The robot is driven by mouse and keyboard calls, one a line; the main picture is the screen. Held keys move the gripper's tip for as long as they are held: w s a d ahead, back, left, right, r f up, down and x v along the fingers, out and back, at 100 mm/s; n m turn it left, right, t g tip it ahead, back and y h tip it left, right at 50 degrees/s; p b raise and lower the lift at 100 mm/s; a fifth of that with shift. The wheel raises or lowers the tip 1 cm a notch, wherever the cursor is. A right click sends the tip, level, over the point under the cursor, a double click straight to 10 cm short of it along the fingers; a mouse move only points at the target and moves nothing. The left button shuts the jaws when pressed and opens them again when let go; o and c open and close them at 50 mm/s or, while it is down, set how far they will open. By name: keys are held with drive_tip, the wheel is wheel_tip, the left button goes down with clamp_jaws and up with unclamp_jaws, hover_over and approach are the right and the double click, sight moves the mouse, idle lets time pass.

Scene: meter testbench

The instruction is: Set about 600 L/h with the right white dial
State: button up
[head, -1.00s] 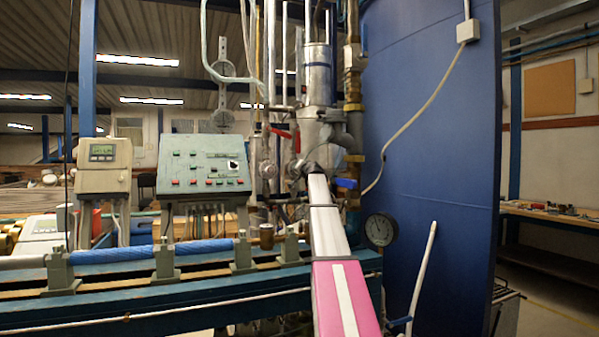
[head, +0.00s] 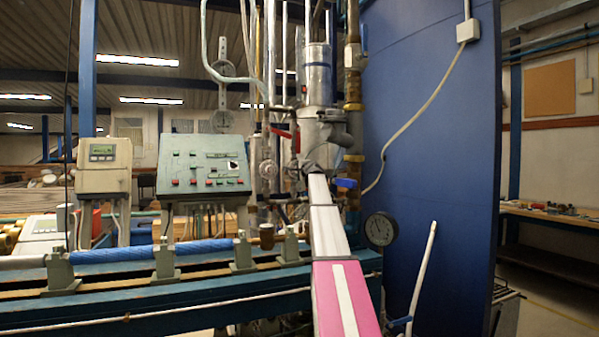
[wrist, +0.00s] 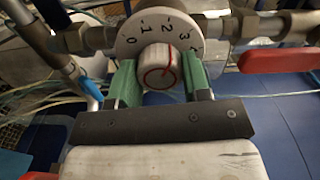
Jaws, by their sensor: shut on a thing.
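The white dial (wrist: 158,30) is in the wrist view, a round plate with black numerals running about 0 to 4 along its visible edge. At its middle is a white knob (wrist: 158,66) with a red ring and mark on its front. My gripper (wrist: 159,80) has a green finger on each side of the knob and is shut on it. In the head view, my gripper (head: 314,166) reaches up to the pipework, and the dial cannot be made out there. A meter box (head: 103,166) with a small green display stands at the left; its reading is too small to tell.
A red handle (wrist: 277,59) lies close right of the dial, and a blue-handled part (wrist: 88,88) is at its left.

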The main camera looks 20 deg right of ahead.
drive_tip(key=m, duration=0.6)
idle(0.6)
drive_tip(key=o, duration=0.9)
drive_tip(key=s, duration=1.1)
drive_tip(key=shift+d, duration=0.2)
